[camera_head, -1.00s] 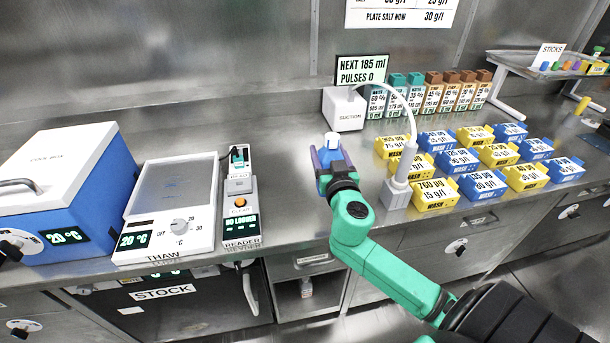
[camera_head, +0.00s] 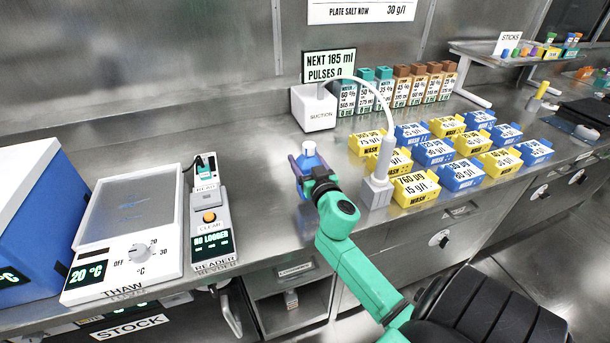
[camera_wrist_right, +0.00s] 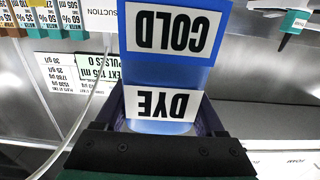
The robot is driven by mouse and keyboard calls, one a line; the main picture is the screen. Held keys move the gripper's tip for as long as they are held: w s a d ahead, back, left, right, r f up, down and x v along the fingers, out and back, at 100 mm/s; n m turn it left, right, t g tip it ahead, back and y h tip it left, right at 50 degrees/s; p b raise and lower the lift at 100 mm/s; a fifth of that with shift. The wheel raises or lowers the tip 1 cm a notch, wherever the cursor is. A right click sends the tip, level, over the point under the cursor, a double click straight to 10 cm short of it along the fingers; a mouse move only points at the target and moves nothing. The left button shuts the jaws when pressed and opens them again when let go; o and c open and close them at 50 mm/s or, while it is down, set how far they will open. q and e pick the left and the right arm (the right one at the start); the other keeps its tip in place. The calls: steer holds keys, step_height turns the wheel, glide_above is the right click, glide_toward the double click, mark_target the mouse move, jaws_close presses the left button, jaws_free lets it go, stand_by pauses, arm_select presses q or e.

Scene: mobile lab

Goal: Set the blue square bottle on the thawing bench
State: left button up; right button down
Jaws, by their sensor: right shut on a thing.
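The blue square bottle (camera_head: 311,162) has a pale cap and is held upright at the front of the steel counter, left of the suction unit. My right gripper (camera_head: 308,172) is shut on it. In the right wrist view the bottle (camera_wrist_right: 170,62) fills the middle, with labels reading COLD and DYE upside down, between the jaws (camera_wrist_right: 168,122). The thawing bench (camera_head: 128,215) is a white box marked THAW, with a grey top plate, a dial and a 20 °C display. It stands to the left of the gripper, its plate bare. My left gripper is not in view.
The reader (camera_head: 210,222) stands between the thawing bench and the bottle. The blue cool box (camera_head: 30,225) is left of the bench. The suction unit (camera_head: 314,112), its tube holder (camera_head: 377,188) and several yellow and blue wash tubs (camera_head: 461,175) are to the right.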

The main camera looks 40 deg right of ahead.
step_height(320, 180, down, 3)
steer(key=shift+f+b, duration=0.1)
steer(key=shift+b, duration=0.5)
steer(key=shift+c, duration=2)
jaws_free()
steer(key=o, duration=0.4)
steer(key=shift+s, duration=0.1)
steer(key=b+v, duration=0.2)
steer(key=v, duration=0.9)
steer(key=shift+s, duration=0.1)
steer(key=shift+s+a, duration=0.15)
steer(key=shift+s, duration=0.15)
